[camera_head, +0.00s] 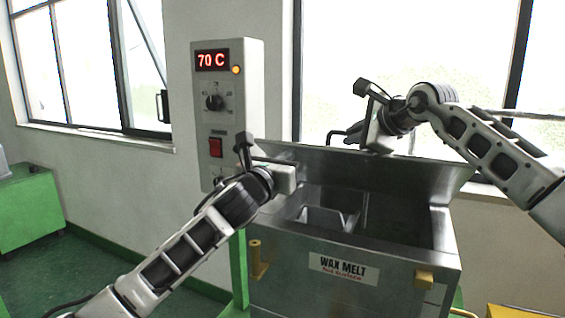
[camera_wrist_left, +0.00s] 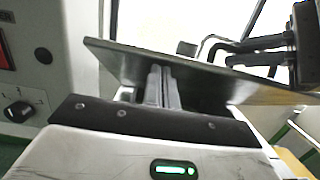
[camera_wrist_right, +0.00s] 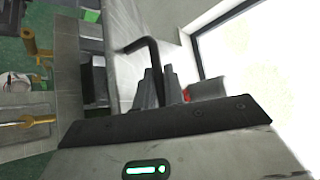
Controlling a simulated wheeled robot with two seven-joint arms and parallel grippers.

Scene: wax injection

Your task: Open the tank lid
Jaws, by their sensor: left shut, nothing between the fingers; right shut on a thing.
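The metal tank (camera_head: 385,262), labelled WAX MELT, stands open, with its inside visible. Its lid (camera_head: 420,174) is raised and stands tilted up along the back of the tank; it also shows in the left wrist view (camera_wrist_left: 205,85). My right gripper (camera_head: 362,134) is at the lid's upper edge, shut on the black bent lid handle (camera_wrist_right: 152,52). The handle runs between its fingers (camera_wrist_right: 160,88). My left gripper (camera_head: 292,172) is shut and empty near the lid's left part. Its fingertips (camera_wrist_left: 162,88) are close to the lid's surface; I cannot tell whether they touch.
A control box (camera_head: 228,110) reading 70 C, with a knob and red switch, is on the wall left of the tank. Brass-coloured fittings (camera_head: 258,258) stick out from the tank's front. Windows are behind. A green cabinet (camera_head: 28,222) stands far left.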

